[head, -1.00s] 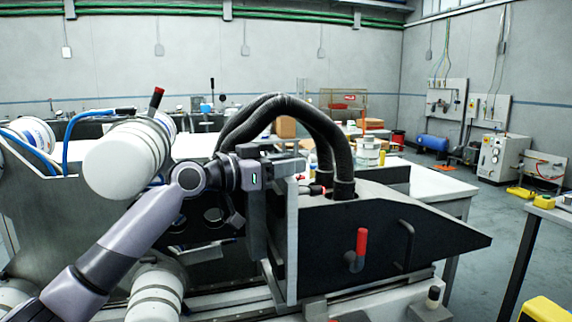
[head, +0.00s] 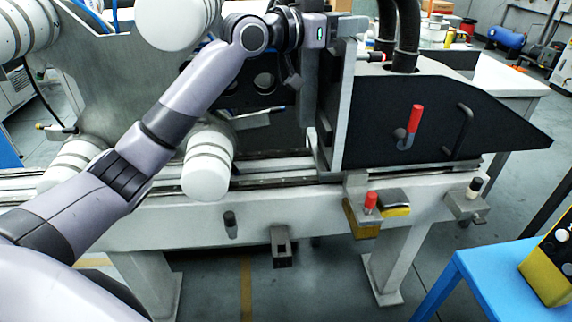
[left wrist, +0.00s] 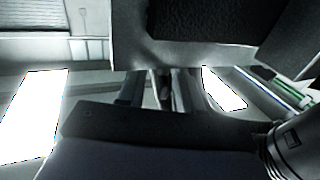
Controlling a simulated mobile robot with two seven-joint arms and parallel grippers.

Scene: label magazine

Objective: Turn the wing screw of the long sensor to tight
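I cannot make out the long sensor or its wing screw in either view; they may be hidden or too small. My left gripper (head: 348,26) is at the top edge of the upright metal plate of the machine (head: 345,115), beside the black side panel. In the left wrist view two dark fingers (left wrist: 160,90) point at a pale metal edge with a dark face. Something dark shows between them, but I cannot tell whether they hold it. My right gripper is in neither view.
Black hoses (head: 405,40) rise behind the black side panel (head: 370,125), which carries a red-gripped handle (head: 415,120). A red knob (head: 370,201) and a black knob (head: 475,186) sit on the lower beam. A blue table (head: 480,280) with a yellow box stands at the lower right.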

